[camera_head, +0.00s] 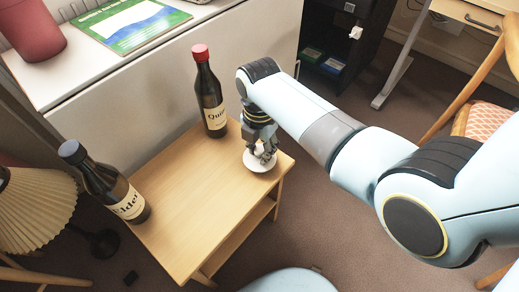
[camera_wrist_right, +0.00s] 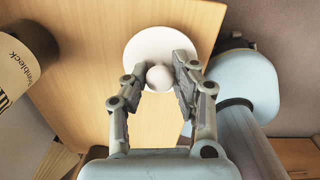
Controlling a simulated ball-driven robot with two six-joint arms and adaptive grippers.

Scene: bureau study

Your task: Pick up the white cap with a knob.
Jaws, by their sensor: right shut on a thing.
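The white cap with a knob (camera_head: 256,167) is at the right end of the small wooden table, near its edge. It is a round white disc with a ball-shaped knob on top. My right gripper (camera_head: 262,152) reaches down over it from above. In the right wrist view the cap's disc (camera_wrist_right: 158,42) lies beyond the fingers, and the round knob (camera_wrist_right: 159,78) sits between the fingertips of my right gripper (camera_wrist_right: 157,84), which is shut on it. I cannot tell whether the cap touches the tabletop. My left gripper is not in view.
On the wooden table (camera_head: 185,205) stand a red-capped bottle (camera_head: 212,100) close to my right gripper and a dark-capped bottle (camera_head: 110,190) at the left. The middle of the tabletop is clear. A pleated lamp (camera_head: 35,215) stands at the left, a white cabinet (camera_head: 130,100) behind.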

